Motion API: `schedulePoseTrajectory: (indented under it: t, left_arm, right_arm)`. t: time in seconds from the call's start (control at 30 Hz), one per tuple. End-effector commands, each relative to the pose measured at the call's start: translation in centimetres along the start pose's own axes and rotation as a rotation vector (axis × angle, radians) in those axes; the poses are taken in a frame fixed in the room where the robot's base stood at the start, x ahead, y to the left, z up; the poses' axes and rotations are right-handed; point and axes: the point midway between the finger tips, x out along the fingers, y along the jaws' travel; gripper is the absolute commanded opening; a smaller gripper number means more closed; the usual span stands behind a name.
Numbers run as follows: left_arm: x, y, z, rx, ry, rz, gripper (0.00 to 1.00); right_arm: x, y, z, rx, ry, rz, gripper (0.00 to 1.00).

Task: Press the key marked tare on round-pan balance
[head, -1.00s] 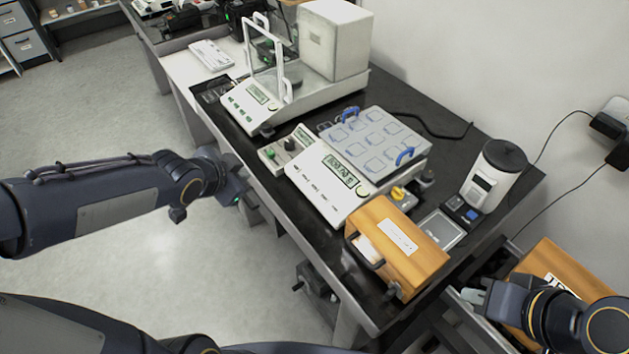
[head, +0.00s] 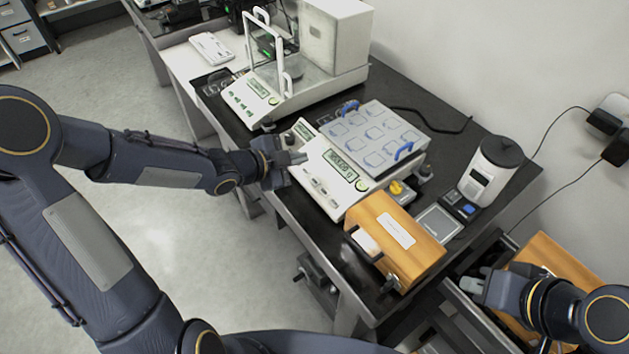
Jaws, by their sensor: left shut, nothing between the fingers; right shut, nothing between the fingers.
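Two white balances stand on the dark table. The back balance (head: 247,98) has an upright clear shield, a lit display and green keys; a round pan seems to show inside it. The front balance (head: 325,183) has a lit display and a row of pale keys; its pan is hidden under a blue-handled tray. I cannot read the key marked tare on either. My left gripper (head: 297,158) is shut and empty, with its tips at the left end of the front balance's panel; I cannot tell if they touch. My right gripper (head: 470,284) is shut and empty at the lower right.
The blue-handled tray (head: 362,139) lies behind the front display. A wooden box (head: 395,240) stands close to the front balance's right. A white cylinder (head: 491,172) stands at the right.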

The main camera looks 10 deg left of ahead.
Motion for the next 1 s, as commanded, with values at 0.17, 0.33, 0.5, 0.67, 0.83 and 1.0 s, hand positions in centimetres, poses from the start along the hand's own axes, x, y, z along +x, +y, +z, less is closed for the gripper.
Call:
schedulePoseTrajectory:
  t: [0.17, 0.33, 0.5, 0.67, 0.83, 1.0]
  left_arm:
    - [1.2, 1.1, 1.0, -0.001, 0.000, 0.001, 0.00]
    - [2.8, 2.3, 2.3, -0.001, 0.001, 0.000, 0.00]
    - [4.5, 3.5, 3.5, -0.001, 0.000, 0.001, 0.00]
    - [5.6, 4.2, 4.2, 0.000, 0.000, 0.000, 0.00]
    - [5.9, 4.3, 4.3, 0.000, 0.000, 0.000, 0.00]
    - [5.9, 4.3, 4.3, -0.001, 0.000, 0.000, 0.00]
  right_arm:
    - [1.6, 0.8, 0.8, 0.000, 0.000, 0.000, 0.00]
    - [3.7, 1.7, 1.9, 0.000, 0.000, 0.000, 0.00]
    - [5.8, 2.6, 2.9, 0.000, 0.000, 0.000, 0.00]
    - [7.1, 3.2, 3.6, 0.000, 0.000, 0.000, 0.00]
    - [7.4, 3.4, 3.7, 0.000, 0.000, 0.000, 0.00]
    - [7.3, 3.3, 3.7, 0.000, 0.000, 0.000, 0.00]
